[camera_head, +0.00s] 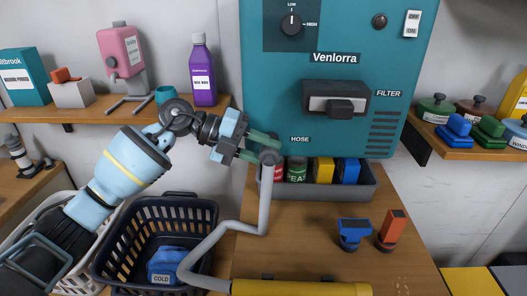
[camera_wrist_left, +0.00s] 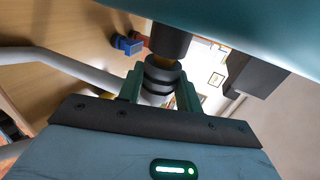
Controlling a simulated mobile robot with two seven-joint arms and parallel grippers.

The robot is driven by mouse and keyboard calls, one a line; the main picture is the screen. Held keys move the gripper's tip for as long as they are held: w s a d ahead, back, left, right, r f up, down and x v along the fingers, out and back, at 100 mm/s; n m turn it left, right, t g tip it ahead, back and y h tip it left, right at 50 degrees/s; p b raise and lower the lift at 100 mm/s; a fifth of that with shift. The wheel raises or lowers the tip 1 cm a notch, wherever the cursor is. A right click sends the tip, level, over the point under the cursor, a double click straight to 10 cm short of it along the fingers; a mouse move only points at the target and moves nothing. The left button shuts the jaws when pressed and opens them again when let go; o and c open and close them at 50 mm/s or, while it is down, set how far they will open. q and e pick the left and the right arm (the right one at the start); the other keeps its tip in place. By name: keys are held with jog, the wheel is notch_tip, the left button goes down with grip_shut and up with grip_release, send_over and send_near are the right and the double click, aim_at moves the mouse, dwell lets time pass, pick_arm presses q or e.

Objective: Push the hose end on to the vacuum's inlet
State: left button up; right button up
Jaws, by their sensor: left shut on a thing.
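The teal vacuum (camera_head: 335,75) hangs on the wall, with a HOSE label low on its front. The grey hose (camera_head: 237,228) runs up from the table to my left gripper (camera_head: 262,147). The gripper's green fingers are shut on the hose end (camera_head: 270,158), just left of the label. In the left wrist view my left gripper (camera_wrist_left: 160,95) holds the dark-ringed hose end (camera_wrist_left: 163,77). The dark inlet (camera_wrist_left: 170,38) sits just beyond it, slightly right, with a small gap seemingly between them. The inlet cannot be made out in the head view.
A grey bin (camera_head: 300,190) of cans and boxes stands under the vacuum. Blue (camera_head: 353,232) and orange (camera_head: 391,230) nozzles stand on the table. A yellow cylinder (camera_head: 300,288) lies at the front edge. A dark basket (camera_head: 200,212) is below my left arm.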

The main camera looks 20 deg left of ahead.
pick_arm(q)
jog(key=shift+w+a, duration=0.1)
jog(key=shift+w, duration=0.35)
pick_arm(e)
jog(key=shift+s+f, duration=0.1)
jog(key=shift+f, duration=0.05)
jog(key=shift+a, duration=0.1)
jog(key=shift+w+r, duration=0.25)
jog(key=shift+r, duration=0.05)
dwell(0.8)
pick_arm(q)
jog(key=o, duration=1)
jog(key=shift+w, duration=0.1)
jog(key=shift+a, duration=0.35)
jog(key=v, duration=0.7)
jog(key=shift+r+b, duration=0.15)
jog(key=shift+b, duration=0.2)
pick_arm(e)
jog(key=shift+s+f, duration=0.55)
jog(key=shift+f, duration=0.15)
